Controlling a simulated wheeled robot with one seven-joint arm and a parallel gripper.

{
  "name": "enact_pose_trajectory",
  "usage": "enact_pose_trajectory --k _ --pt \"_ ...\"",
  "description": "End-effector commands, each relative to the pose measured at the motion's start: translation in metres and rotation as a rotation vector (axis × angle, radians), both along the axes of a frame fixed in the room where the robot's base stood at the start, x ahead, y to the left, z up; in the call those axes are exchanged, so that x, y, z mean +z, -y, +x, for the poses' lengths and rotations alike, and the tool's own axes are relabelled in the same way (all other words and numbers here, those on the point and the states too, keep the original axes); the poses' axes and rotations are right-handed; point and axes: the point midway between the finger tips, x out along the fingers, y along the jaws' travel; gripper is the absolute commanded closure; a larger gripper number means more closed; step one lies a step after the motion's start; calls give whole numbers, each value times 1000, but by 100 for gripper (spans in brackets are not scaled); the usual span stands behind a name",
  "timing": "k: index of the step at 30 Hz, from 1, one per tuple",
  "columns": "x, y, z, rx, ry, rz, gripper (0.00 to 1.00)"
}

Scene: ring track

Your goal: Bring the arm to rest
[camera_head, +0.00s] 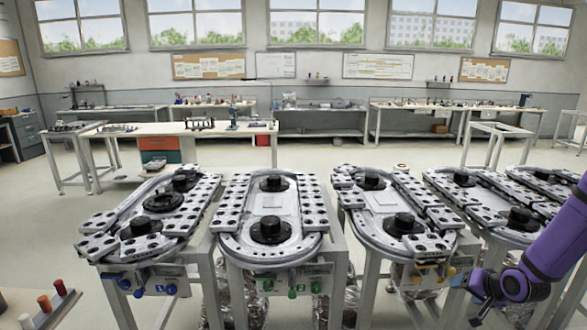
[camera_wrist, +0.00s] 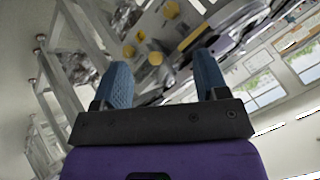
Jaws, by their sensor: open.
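My purple arm (camera_head: 545,250) reaches in from the right edge of the head view, low beside the front of the ring-track stations. My gripper (camera_wrist: 165,80) shows in the wrist view with its two blue fingers apart and nothing between them. In the head view the fingers are small and dark near the lower right. Beyond the fingers in the wrist view is the front panel (camera_wrist: 150,52) of a station with yellow knobs, tilted in the picture. I cannot tell the exact gap to it.
Several ring tracks on metal frames stand in a row, among them one with green knobs (camera_head: 270,238) and one with blue knobs (camera_head: 150,220). A rack with coloured pegs (camera_head: 50,306) is at the lower left. Workbenches (camera_head: 190,128) stand behind, with open floor (camera_head: 330,150) between.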

Motion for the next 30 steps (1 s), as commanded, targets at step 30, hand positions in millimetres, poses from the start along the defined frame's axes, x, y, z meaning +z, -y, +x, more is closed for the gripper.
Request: enact_pose_trajectory --k 30 --pt "279 -83 -90 168 -220 -548 33"
